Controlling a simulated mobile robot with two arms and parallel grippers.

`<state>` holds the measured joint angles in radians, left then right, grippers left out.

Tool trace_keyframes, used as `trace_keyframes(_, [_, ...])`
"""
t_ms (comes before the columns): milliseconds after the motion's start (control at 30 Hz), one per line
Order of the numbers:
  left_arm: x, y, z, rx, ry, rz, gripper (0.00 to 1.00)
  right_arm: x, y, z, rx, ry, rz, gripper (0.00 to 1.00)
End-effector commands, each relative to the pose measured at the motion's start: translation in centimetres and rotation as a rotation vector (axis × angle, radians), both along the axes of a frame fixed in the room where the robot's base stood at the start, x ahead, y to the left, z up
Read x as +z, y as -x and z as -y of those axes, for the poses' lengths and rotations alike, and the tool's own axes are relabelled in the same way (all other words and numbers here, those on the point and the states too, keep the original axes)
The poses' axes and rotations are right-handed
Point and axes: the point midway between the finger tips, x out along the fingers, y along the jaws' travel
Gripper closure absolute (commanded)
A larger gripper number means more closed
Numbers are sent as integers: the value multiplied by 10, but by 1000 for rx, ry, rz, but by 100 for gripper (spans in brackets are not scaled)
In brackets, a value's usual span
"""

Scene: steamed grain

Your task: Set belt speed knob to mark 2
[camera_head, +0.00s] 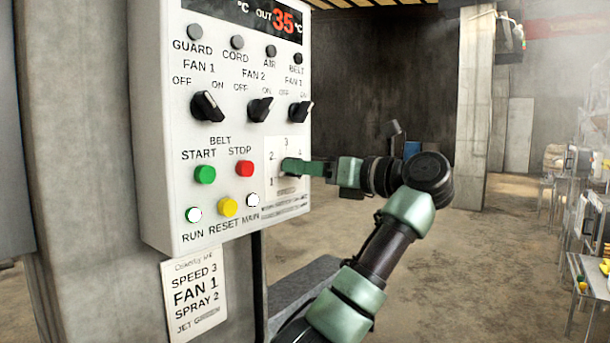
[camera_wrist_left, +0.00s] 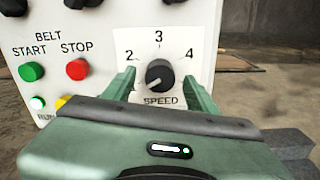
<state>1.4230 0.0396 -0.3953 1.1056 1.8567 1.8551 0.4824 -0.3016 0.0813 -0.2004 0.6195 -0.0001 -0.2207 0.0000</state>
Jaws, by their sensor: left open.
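The belt speed knob (camera_wrist_left: 160,75) is a round black dial above the word SPEED in the left wrist view. Marks 2, 3 and 4 arc over it from left to right. A pale line on the knob seems to point down and left, away from mark 2. My left gripper (camera_wrist_left: 161,91) is open, with one green finger on each side of the knob. I cannot tell whether the fingers touch it. In the head view my left gripper (camera_head: 292,166) reaches the dial from the right and hides the knob; marks 1, 2 and 3 show around it.
The white control panel (camera_head: 230,120) also carries a green START button (camera_head: 205,174), a red STOP button (camera_head: 244,168), a yellow button (camera_head: 228,206) and several black switches above. A paper note (camera_head: 194,290) reads "SPEED 3, FAN 1, SPRAY 2".

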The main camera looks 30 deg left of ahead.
Motion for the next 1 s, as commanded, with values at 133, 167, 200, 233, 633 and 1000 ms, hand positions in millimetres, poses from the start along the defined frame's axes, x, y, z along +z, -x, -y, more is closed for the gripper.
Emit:
trace_keyframes(133, [0, -1, -7, -1, 0, 0, 43, -2, -1, 0, 1, 0, 1, 65])
trace_keyframes(167, [0, -1, -8, -1, 0, 0, 43, -2, -1, 0, 1, 0, 2, 65])
trace_keyframes(200, [0, -1, -8, -1, 0, 0, 43, -2, -1, 0, 1, 0, 2, 65])
trace_keyframes(233, [0, -1, -8, -1, 0, 0, 43, -2, -1, 0, 1, 0, 2, 65])
trace_keyframes(633, [0, -1, -8, -1, 0, -1, 100, -2, -2, -1, 0, -2, 3, 65])
trace_keyframes(1000, [0, -2, -7, -3, -2, -92, 100, 10, -2, -3, -1, -3, 3, 65])
